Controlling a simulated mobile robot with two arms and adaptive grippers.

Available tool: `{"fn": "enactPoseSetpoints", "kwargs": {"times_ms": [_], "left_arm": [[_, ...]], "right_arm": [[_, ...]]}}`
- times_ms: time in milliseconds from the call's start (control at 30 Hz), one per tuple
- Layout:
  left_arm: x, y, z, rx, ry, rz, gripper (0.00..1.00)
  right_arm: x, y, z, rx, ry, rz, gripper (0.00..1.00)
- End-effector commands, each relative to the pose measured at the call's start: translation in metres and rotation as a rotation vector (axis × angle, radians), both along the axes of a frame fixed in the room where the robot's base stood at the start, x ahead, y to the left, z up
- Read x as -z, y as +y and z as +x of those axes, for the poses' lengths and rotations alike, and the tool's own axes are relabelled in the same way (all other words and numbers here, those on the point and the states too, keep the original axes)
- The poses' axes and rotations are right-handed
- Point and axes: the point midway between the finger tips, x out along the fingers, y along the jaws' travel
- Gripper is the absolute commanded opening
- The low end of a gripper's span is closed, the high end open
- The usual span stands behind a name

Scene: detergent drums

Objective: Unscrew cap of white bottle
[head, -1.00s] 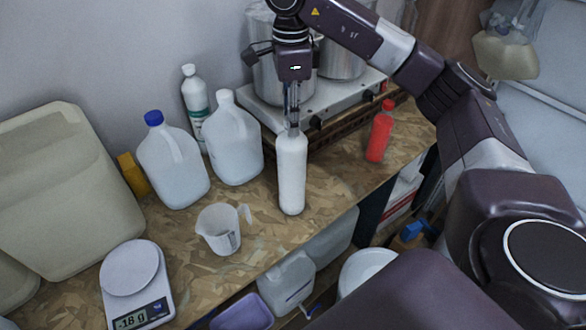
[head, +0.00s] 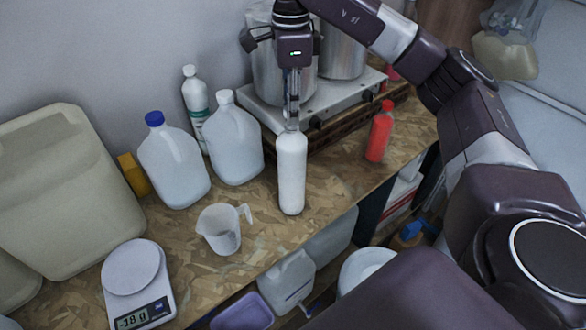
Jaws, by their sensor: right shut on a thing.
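The white bottle (head: 291,178) stands upright on the wooden board worktop, near its front edge. My right gripper (head: 291,124) points straight down over it and is shut on the cap at the bottle's top. The fingers hide most of the cap, so I cannot tell how far it is turned. My left gripper is not in view.
A red bottle (head: 380,132) stands to the right, and a hotplate (head: 335,107) with metal pots is behind. White jugs (head: 235,145), a measuring cup (head: 219,228) and a scale (head: 137,283) are to the left. The worktop's front edge (head: 270,262) is close.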

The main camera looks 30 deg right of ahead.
Motion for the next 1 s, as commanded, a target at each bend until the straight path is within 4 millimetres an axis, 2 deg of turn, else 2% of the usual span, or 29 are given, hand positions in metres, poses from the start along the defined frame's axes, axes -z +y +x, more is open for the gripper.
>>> {"fn": "enactPoseSetpoints", "kwargs": {"times_ms": [167,633,1000], "left_arm": [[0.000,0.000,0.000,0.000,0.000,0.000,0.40],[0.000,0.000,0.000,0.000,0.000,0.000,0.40],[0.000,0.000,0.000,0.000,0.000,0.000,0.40]], "right_arm": [[-0.005,0.000,0.000,0.001,-0.001,0.000,0.00],[-0.039,0.000,0.000,0.001,-0.002,0.000,0.00],[-0.042,0.000,0.000,0.000,0.001,0.000,0.00]]}}
